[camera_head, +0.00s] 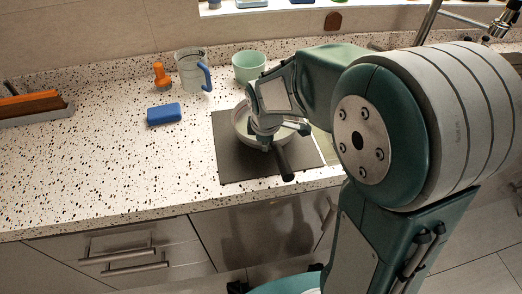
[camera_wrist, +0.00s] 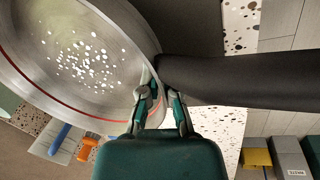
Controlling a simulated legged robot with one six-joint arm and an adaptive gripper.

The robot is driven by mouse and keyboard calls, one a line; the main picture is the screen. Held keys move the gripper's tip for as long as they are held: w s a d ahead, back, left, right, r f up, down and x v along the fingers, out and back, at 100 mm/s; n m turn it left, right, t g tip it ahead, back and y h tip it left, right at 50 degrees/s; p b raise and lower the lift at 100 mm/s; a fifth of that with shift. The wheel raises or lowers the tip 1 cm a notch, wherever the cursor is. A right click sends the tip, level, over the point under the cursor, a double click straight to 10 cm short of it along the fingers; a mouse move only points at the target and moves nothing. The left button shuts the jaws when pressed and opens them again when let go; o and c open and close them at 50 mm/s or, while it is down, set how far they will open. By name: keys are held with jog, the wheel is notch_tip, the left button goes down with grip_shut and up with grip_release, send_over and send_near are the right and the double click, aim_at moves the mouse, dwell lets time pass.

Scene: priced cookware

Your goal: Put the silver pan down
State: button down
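The silver pan (camera_head: 241,124) is over the dark square cooktop plate (camera_head: 232,170), partly hidden by my arm. Its black handle (camera_head: 284,164) points toward the counter's front edge. I cannot tell whether its base touches the plate. In the wrist view the pan (camera_wrist: 85,50) fills the upper left, with a red line around its side and the black handle (camera_wrist: 235,80) running right. My gripper (camera_wrist: 158,95) has its fingers closed on the pan's rim beside the handle's base. In the head view my gripper (camera_head: 268,128) is largely over the pan.
A blue sponge (camera_head: 164,114), an orange object (camera_head: 161,76), a clear jug with a blue handle (camera_head: 192,72) and a mint-green bowl (camera_head: 249,67) stand left of and behind the plate. An orange-and-grey rack (camera_head: 35,107) is far left. The left front counter is clear.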

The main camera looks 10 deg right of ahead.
aim_at(263, 157)
jog(key=f, duration=0.3)
jog(key=shift+w+f, duration=0.1)
jog(key=shift+w, duration=0.1)
jog(key=shift+a+f, duration=0.2)
jog(key=shift+a, duration=0.5)
jog(key=c, duration=1.3)
grip_release()
jog(key=shift+d+f, duration=0.15)
jog(key=shift+d, duration=0.05)
jog(key=o, duration=0.5)
jog(key=shift+d, duration=0.4)
jog(key=shift+a, duration=0.15)
